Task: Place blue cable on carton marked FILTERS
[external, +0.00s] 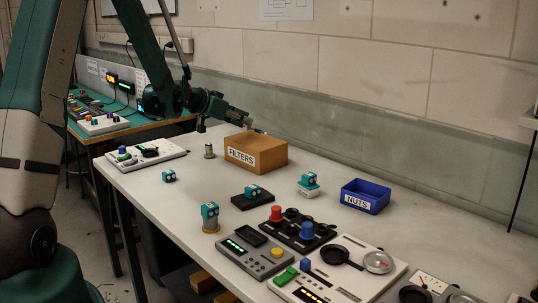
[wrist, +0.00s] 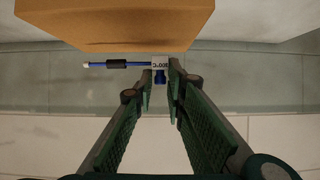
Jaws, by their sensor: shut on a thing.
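The carton marked FILTERS (external: 264,155) is an orange-brown box standing on the white bench near the wall, with a white label on its front. It also fills the top of the wrist view (wrist: 115,22). My gripper (external: 252,122) is above the far top edge of the carton in the external view. In the wrist view, my gripper (wrist: 161,84) is shut on the blue cable (wrist: 139,64), which has a black sleeve, a pale tip and a small white printed tag. The cable extends left from the fingertips, close to the carton's edge. I cannot tell whether they touch.
A blue bin marked NUTS (external: 365,197) stands to the right. Several teal-and-white blocks, including one on a black base (external: 252,198), are spread over the bench. Control panels (external: 252,252) crowd the front. The wall (external: 400,140) is close behind the carton.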

